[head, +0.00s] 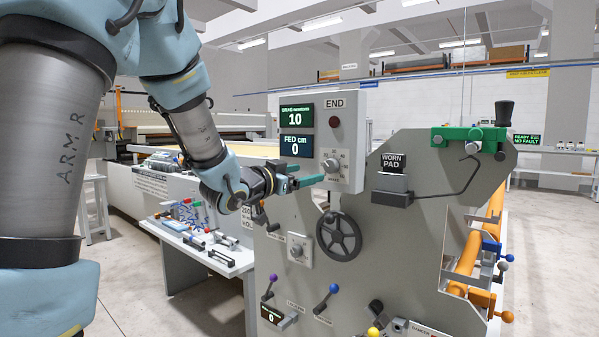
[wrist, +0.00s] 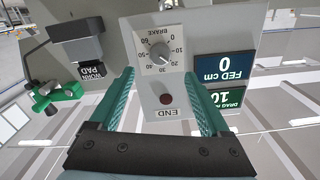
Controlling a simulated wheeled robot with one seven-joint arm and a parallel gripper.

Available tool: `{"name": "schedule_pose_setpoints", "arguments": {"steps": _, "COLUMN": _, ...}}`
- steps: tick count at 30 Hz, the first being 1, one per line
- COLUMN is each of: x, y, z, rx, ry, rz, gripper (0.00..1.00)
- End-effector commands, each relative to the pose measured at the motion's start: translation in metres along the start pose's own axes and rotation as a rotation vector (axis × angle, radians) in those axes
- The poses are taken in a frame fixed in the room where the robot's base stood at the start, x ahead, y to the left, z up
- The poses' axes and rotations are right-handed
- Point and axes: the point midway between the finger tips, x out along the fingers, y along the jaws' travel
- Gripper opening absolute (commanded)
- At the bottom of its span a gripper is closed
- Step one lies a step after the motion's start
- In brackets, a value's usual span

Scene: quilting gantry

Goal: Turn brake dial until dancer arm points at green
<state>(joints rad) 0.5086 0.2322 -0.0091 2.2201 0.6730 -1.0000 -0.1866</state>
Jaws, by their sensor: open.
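The brake dial (head: 331,165) is a small round knob on the light grey control box. In the wrist view the brake dial (wrist: 160,52) shows upside down with a numbered scale; its exact setting is too small to read surely. My gripper (head: 306,174) is open and empty, in front of the box. In the wrist view my gripper (wrist: 158,74) has its teal fingers spread to either side below the dial, apart from it. A thin black bent arm (head: 452,191) runs from the WORN PAD block up to a green bracket (head: 468,134); I cannot tell whether it is the dancer arm.
The drag display (head: 297,115) reads 10 and the fed display (head: 297,146) reads 0. A red button (wrist: 166,99) sits by the END label. A black handwheel (head: 339,235) is below the box. Colored-knob levers (head: 326,297) stand lower. A tool table (head: 205,245) is at left.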

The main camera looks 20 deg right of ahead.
Motion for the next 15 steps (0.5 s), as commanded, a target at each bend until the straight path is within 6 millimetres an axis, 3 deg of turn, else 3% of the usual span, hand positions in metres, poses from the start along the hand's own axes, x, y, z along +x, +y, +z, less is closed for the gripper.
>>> {"name": "schedule_pose_setpoints", "arguments": {"steps": 9, "x": 0.058, "y": -0.001, "z": -0.001, "rx": -0.002, "ry": -0.003, "rz": -0.001, "gripper": 0.81}}
{"name": "schedule_pose_setpoints", "arguments": {"steps": 15, "x": 0.086, "y": -0.002, "z": 0.0, "rx": -0.002, "ry": -0.004, "rz": -0.003, "gripper": 0.81}}
